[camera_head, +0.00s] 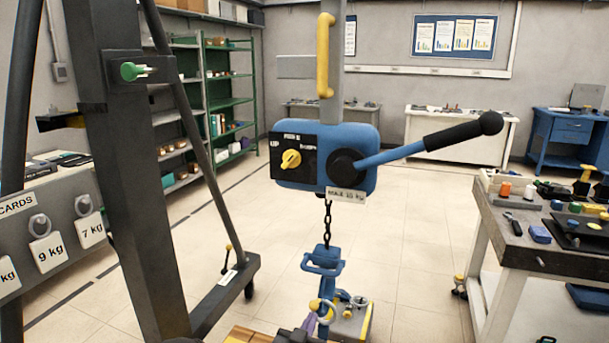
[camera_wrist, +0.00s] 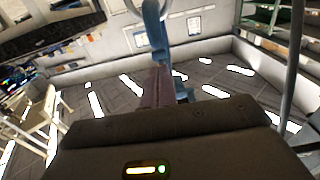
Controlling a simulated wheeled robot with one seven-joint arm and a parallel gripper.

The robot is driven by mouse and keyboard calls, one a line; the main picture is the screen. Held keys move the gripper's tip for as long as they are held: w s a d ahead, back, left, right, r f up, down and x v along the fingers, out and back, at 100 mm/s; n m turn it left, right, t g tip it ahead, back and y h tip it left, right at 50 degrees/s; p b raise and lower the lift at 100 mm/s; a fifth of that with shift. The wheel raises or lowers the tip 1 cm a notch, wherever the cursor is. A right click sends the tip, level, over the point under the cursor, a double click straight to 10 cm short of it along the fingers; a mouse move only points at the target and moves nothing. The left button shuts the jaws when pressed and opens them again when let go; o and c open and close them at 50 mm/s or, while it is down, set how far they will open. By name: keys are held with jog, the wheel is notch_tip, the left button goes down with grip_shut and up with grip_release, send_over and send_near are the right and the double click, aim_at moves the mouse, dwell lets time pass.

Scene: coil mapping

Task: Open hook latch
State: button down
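A blue hoist (camera_head: 325,158) hangs at the centre of the head view, with a yellow knob and a black-handled lever. Its chain (camera_head: 327,221) runs down to a blue hook block (camera_head: 323,262). A metal hook or ring (camera_head: 326,312) with yellow parts shows at its lower end; the latch is too small to make out. My gripper (camera_wrist: 158,70) shows purplish fingers in the wrist view, close below or overlapping a blue part (camera_wrist: 154,35) of the hook assembly. Contact and the gap between the fingers cannot be told. In the head view a purplish piece, probably a finger, shows low beside the hook.
A load with a metal loop (camera_head: 358,301) stands on the floor behind the hook. A dark frame post (camera_head: 135,170) and weight cards (camera_head: 48,252) are at left. A cluttered workbench (camera_head: 545,262) is at right. The tiled floor between is mostly clear.

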jog(key=shift+r, duration=0.15)
jog(key=shift+r+p, duration=3.35)
jog(key=shift+r, duration=0.85)
jog(key=s+a+f+b, duration=0.1)
jog(key=s+a+f, duration=0.1)
jog(key=s, duration=0.5)
jog(key=shift+s+a, duration=0.25)
jog(key=shift+a, duration=0.15)
jog(key=shift+f, duration=0.1)
jog(key=d+f+g+y, duration=0.4)
jog(key=d+f+g, duration=0.1)
jog(key=d+g, duration=0.25)
jog(key=s+d+r+n+g+y, duration=0.1)
jog(key=s+d+r+g, duration=0.15)
jog(key=s, duration=0.25)
jog(key=s+d+r+n+g, duration=0.2)
jog(key=s+d, duration=0.1)
jog(key=s, duration=0.2)
jog(key=s+d+r+n+g+y, duration=0.1)
jog(key=s+d+r+g, duration=0.1)
jog(key=s+d, duration=0.15)
jog(key=w+p+v, duration=0.2)
jog(key=p+v, duration=1.1)
jog(key=v, duration=0.1)
jog(key=shift+d+r+p, duration=0.2)
jog(key=shift+r+p, duration=0.05)
jog(key=shift+p, duration=0.05)
